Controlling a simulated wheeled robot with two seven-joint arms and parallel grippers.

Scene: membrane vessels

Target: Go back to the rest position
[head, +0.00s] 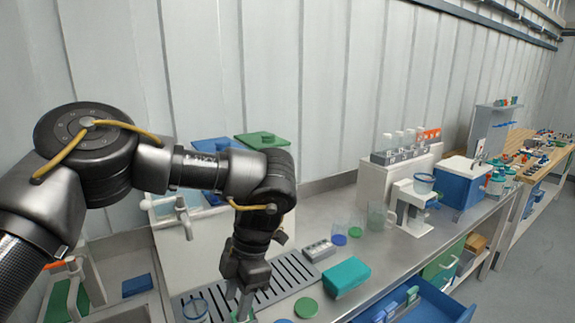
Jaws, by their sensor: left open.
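My left arm comes in from the left and bends down over the bench. My left gripper (239,306) points down at the front of the slotted drain tray (287,273), with its jaws open. Something green and partly hidden, perhaps a vessel, shows right at the fingertips; I cannot tell whether they touch it. A clear vessel (196,311) stands left of the gripper. My right gripper is not in view.
A green lid (306,307) and a teal box (346,277) lie right of the gripper. A small grey block (319,250) sits behind them. A glass beaker (376,215), a white dispenser (411,206) and a blue box (460,187) stand farther right. A blue drawer (440,303) is open in front.

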